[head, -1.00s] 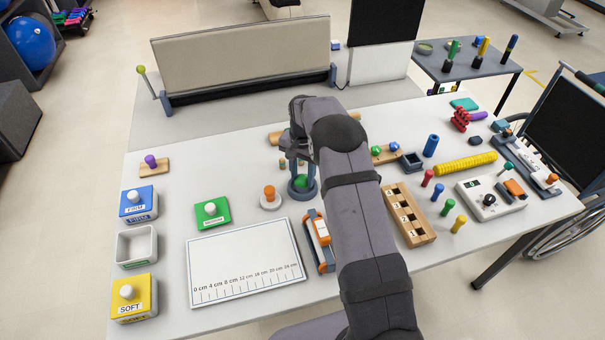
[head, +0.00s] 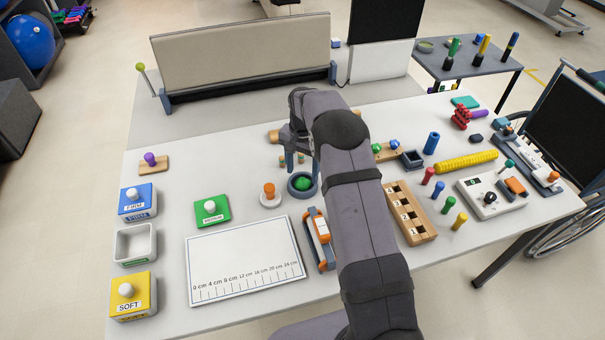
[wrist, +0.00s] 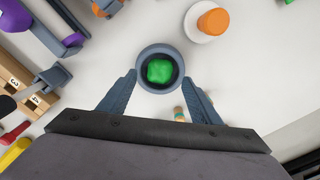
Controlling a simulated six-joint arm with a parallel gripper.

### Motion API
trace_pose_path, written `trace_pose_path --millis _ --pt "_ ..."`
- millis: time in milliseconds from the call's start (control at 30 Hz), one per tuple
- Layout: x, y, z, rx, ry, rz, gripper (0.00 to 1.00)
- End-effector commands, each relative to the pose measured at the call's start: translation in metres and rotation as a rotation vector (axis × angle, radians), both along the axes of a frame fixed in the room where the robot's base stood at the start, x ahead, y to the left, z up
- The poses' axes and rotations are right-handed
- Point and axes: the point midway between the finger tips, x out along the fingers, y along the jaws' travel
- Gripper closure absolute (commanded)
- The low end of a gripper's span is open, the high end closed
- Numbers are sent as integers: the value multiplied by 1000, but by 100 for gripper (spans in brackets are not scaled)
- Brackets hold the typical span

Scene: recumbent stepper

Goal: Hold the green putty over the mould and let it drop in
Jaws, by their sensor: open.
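The mould (head: 302,194) is a round blue-grey cup on the white table, left of my arm in the head view. The green putty (head: 302,183) lies inside it as a lump. In the wrist view the putty (wrist: 160,71) sits within the mould's rim (wrist: 142,70), with dark floor showing around it. My gripper (head: 295,162) is above the mould. Its two fingers (wrist: 158,84) are spread apart with nothing between them, one toward each side of the mould. My arm hides part of the table to the right.
An orange peg on a white disc (head: 269,194) stands just left of the mould. An orange-and-grey device (head: 319,237) lies in front. A wooden numbered block (head: 409,212) stands right of my arm. A white ruled board (head: 243,260) lies front left.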

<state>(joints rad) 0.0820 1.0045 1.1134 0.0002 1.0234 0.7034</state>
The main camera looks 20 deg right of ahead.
Motion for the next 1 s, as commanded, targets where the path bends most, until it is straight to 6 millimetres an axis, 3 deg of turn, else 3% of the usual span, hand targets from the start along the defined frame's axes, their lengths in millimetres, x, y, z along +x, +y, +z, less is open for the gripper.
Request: trace_pose_path --millis 433,1000 --pt "0 0 52 -1 -2 0 42" --pt "0 0 57 0 0 0 42"
